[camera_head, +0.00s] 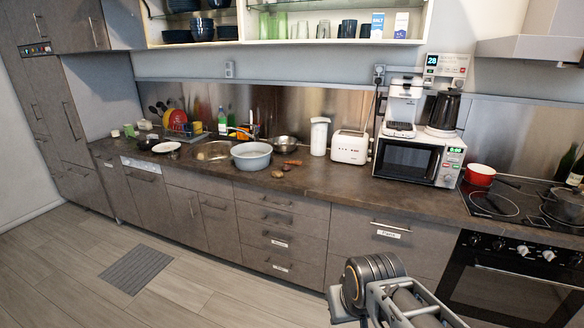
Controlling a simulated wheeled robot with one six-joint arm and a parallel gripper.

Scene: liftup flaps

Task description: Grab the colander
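A round metal bowl (285,143) stands on the counter against the back wall, right of the sink, and looks like the colander. It is too small in view to make out holes. A larger pale blue-grey bowl (251,162) stands in front of it and to its left, near the sink's right edge. It looks open at the top, and I cannot tell whether it has holes either. Part of my arm shows at the bottom right, in front of the drawers and well away from both bowls. No gripper fingertips can be made out.
Several brown potato-like items (277,173) lie by the pale bowl. A white toaster (349,147), microwave (417,160) and red pot (480,175) stand further right. A plate (166,148) lies left of the sink (213,151). The floor (190,270) before the cabinets is clear except for a grey mat (137,270).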

